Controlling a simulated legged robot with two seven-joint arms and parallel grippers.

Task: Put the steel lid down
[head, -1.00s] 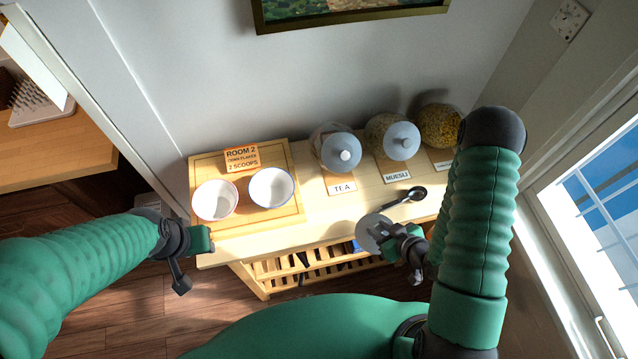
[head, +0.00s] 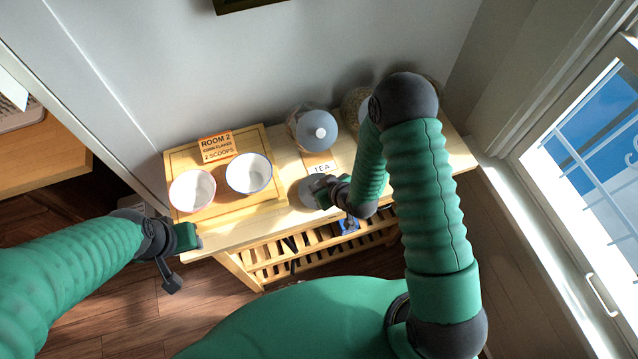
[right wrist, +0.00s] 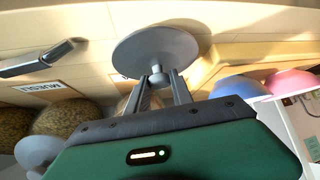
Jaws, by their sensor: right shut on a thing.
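The steel lid (head: 307,192) is a grey disc with a small knob. My right gripper (head: 324,191) is shut on the knob, with the lid near the table's front edge, in front of the TEA label (head: 320,168). In the right wrist view the lid (right wrist: 155,48) shows whole, its knob between the two fingertips (right wrist: 158,82). I cannot tell whether the lid touches the tabletop. My left gripper (head: 184,256) hangs at the table's left front corner, apart from the bowls; its jaw opening is unclear.
A tea jar (head: 311,128) with a grey lid stands behind. My right arm hides much of the table's right side. A scoop (right wrist: 38,60) lies near the MUESLI label (right wrist: 42,93).

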